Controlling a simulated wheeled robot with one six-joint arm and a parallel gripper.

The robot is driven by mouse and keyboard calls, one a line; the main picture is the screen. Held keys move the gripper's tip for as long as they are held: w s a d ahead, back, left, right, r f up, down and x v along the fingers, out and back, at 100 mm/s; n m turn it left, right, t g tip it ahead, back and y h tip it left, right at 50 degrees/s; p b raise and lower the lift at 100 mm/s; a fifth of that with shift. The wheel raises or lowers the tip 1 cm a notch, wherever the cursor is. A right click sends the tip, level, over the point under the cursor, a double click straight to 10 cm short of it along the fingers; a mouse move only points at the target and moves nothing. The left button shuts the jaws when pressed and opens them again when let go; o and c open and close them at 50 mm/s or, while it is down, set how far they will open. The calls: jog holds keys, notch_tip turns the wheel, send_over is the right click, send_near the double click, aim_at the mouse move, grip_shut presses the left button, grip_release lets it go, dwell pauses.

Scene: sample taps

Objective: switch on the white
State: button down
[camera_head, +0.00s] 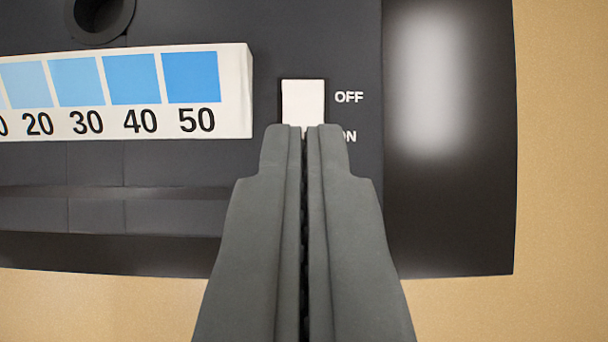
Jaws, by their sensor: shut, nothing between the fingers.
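The white switch (303,101) is on a dark panel, with the label OFF beside its upper part and ON, partly covered, beside its lower part. The white block shows in the upper part of its slot, next to OFF. My gripper (307,128) is shut and empty. Its fingertips are at the lower edge of the white switch and hide the lower part of the slot. I cannot tell whether they touch it.
A white scale strip (125,92) with blue squares and numbers 20 to 50 juts out left of the switch. A dark round opening (100,15) is above it. A glossy black surface (450,200) lies to the right, with tan surface (560,180) beyond.

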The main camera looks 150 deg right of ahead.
jog(key=s+d+r, duration=0.4)
jog(key=s+r, duration=0.1)
jog(key=s, duration=0.1)
jog(key=shift+r, duration=0.25)
jog(key=shift+s, duration=0.1)
